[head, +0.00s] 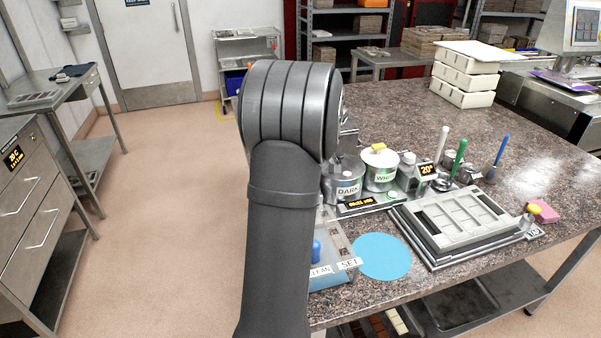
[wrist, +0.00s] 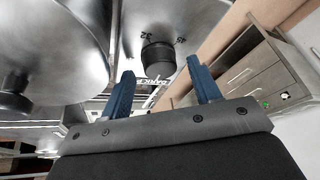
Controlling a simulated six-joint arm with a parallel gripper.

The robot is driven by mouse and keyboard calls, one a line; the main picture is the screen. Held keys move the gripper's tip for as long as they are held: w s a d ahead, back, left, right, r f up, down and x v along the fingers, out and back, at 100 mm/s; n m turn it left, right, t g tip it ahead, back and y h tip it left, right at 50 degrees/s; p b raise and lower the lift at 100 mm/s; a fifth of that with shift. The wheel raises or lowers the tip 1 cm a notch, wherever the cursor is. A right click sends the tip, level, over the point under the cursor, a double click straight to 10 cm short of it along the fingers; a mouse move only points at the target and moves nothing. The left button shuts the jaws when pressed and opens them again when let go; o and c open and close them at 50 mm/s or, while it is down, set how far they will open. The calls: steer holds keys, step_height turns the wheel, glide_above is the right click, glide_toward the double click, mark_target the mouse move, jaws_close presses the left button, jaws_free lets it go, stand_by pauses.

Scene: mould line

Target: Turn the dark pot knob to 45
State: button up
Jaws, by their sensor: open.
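The dark pot (head: 343,170) is a round metal pot with a DARK label, at the middle of the bench in the head view and partly hidden by my arm. Its curved metal side (wrist: 185,15) fills the top of the wrist view. The dark pot knob (wrist: 158,58) is a black cylinder on that side, with the marks 32 and 45 beside it. My gripper (wrist: 160,70) is open, its two blue fingers pointing at the knob. The knob appears between the fingertips; I cannot tell whether they touch it. In the head view the gripper is hidden behind my arm.
The white pot (head: 380,172) stands right beside the dark pot. A second black knob (wrist: 14,100) shows at the wrist view's left. A display reading 20° (head: 427,170), a grey mould (head: 428,236) and a blue disc (head: 382,257) are nearby.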

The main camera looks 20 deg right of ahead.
steer(key=shift+w+a+f, duration=0.1)
steer(key=shift+f, duration=0.2)
steer(key=c, duration=1)
